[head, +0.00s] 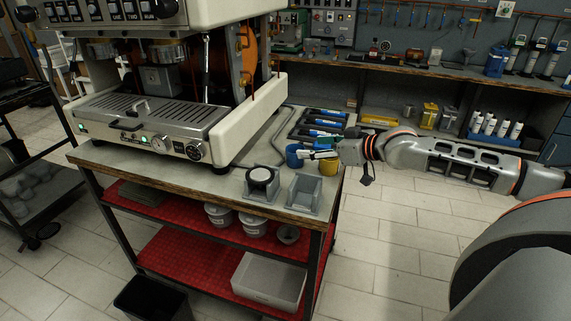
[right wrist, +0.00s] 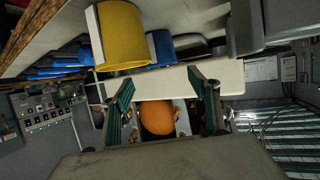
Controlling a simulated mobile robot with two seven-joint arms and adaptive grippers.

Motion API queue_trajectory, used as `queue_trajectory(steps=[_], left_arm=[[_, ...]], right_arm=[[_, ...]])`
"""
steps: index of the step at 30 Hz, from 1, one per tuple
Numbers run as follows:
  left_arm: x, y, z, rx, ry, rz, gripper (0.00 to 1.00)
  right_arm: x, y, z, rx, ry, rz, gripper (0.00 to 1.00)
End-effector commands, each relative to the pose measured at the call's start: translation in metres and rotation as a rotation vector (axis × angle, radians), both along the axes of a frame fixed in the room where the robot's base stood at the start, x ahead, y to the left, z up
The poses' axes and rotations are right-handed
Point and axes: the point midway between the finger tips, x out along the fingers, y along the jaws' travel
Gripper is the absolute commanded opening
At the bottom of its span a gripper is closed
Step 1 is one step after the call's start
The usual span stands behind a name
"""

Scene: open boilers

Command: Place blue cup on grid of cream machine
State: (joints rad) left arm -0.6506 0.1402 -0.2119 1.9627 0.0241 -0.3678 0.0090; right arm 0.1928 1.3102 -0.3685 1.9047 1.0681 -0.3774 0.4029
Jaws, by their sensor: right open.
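The blue cup (head: 293,156) stands on the right part of the machine's table, beside the yellow cup (head: 330,166). In the right wrist view the blue cup (right wrist: 162,47) is partly hidden behind the yellow cup (right wrist: 122,35). My right gripper (head: 313,152) is at the cups, its fingers open. In the right wrist view its fingers (right wrist: 160,88) have no cup between them; both cups lie outside them. The cream machine (head: 240,120) stands at the left, its dark slotted grid (head: 175,109) bare apart from a small handle-like piece. My left gripper is not in view.
Blue-black tools (head: 320,123) lie behind the cups. A grey holder with a round black-topped piece (head: 260,182) and an empty grey holder (head: 304,191) stand at the table's front. A workbench (head: 420,75) runs along the back. Floor to the right is clear.

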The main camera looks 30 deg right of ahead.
Motion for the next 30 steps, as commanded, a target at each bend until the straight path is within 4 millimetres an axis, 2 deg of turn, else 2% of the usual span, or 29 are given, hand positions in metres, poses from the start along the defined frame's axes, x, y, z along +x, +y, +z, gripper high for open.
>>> queue_trajectory(steps=[14,24,30], left_arm=[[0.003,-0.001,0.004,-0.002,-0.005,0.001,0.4],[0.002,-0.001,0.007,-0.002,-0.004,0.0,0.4],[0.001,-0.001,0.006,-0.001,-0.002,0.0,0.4]], right_arm=[[0.024,0.009,-0.014,0.014,0.015,-0.009,0.61],[0.056,0.024,-0.03,0.014,0.014,-0.009,0.61],[0.064,0.027,-0.035,0.011,0.015,-0.007,0.61]])
